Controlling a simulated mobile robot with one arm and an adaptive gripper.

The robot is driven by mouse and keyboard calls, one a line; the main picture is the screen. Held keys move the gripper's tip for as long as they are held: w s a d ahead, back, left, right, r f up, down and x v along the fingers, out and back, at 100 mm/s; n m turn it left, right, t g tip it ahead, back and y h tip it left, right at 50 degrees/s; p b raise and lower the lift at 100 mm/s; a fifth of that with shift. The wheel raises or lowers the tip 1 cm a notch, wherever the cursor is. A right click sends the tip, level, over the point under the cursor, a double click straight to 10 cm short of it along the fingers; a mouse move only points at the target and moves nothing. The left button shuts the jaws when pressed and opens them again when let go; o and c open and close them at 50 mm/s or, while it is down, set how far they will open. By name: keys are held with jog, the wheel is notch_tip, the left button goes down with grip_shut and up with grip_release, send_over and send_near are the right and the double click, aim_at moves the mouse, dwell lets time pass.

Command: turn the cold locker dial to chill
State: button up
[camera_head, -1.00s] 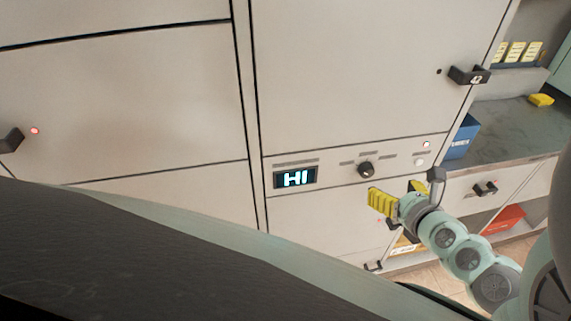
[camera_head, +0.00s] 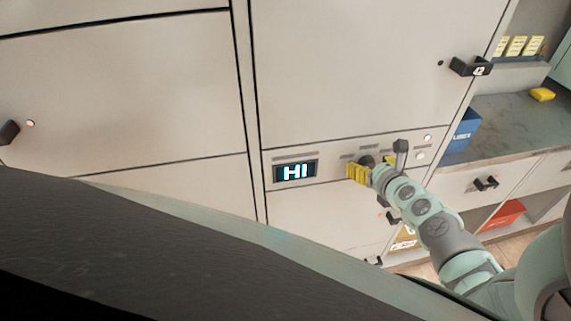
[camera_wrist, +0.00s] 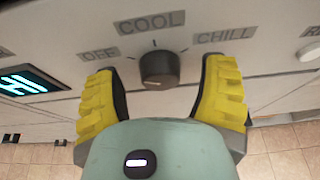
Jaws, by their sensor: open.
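The black round dial (camera_wrist: 159,69) sits on the pale locker panel in the wrist view, with labels OFF (camera_wrist: 100,55), COOL (camera_wrist: 145,22) and CHILL (camera_wrist: 222,36) arranged around it. In the head view my gripper (camera_head: 374,167) is at the control panel and partly covers the dial (camera_head: 367,160).
A lit display (camera_head: 296,171) reading HI is left of the dial. A black door handle (camera_head: 470,67) sticks out above right. A blue bin (camera_head: 463,131) stands on the counter at right.

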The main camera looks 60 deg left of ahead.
jog(key=shift+o, duration=0.2)
jog(key=shift+a, duration=0.1)
grip_shut()
dwell(0.5)
